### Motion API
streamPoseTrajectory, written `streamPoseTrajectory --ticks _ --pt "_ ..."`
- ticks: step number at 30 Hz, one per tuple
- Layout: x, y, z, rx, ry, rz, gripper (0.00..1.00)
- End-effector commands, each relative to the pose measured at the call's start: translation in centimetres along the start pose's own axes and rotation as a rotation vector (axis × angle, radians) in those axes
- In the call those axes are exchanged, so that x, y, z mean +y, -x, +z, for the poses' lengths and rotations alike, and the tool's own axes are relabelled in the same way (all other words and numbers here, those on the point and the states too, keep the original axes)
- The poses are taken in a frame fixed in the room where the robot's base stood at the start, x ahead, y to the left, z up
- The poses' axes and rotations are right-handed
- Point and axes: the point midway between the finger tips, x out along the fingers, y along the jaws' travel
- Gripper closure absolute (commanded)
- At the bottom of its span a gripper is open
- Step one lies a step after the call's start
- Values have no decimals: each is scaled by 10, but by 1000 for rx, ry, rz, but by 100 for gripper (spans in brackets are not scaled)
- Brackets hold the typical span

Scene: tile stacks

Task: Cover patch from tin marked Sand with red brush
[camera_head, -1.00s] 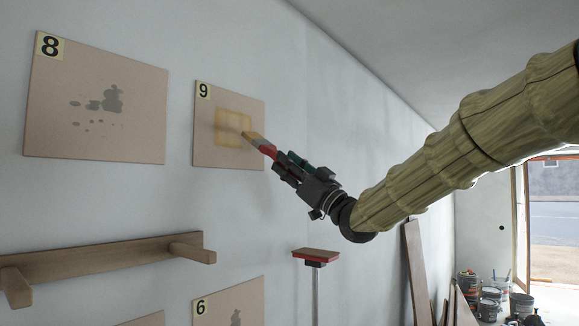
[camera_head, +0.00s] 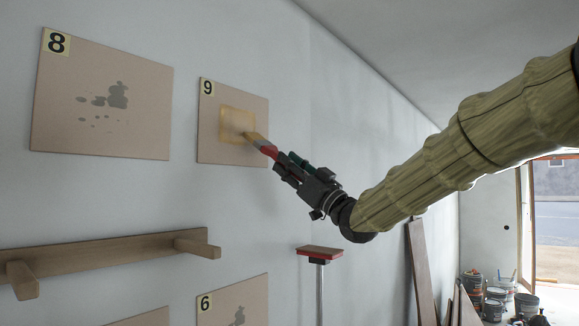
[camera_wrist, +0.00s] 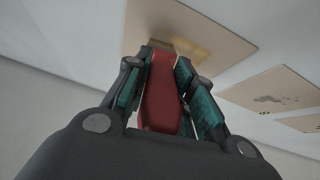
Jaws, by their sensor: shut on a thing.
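My gripper (camera_head: 289,163) is shut on the red brush (camera_head: 263,148), whose red handle fills the space between the fingers in the wrist view (camera_wrist: 161,95). The brush tip is at panel 9 (camera_head: 258,93), at the lower right part of a yellowish painted square (camera_head: 236,124). The tip looks to be on the panel or very close to it. The square looks filled with sand-coloured paint, and a darker smudge shows near its middle. In the wrist view the bristles are mostly hidden behind the handle. I see no tin marked Sand that I can read.
Panel 8 (camera_head: 150,105) with grey stains hangs to the left, and panel 6 (camera_head: 255,295) is below. A wooden rail with pegs (camera_head: 120,253) juts from the wall. A red-topped stand (camera_head: 320,252) is below my gripper. Several buckets (camera_head: 497,293) stand far right.

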Motion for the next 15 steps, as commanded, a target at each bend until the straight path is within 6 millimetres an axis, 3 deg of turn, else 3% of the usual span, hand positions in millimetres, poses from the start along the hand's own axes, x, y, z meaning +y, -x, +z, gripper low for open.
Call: streamPoseTrajectory --ticks 15 --pt "-3 18 24 1 0 0 100"
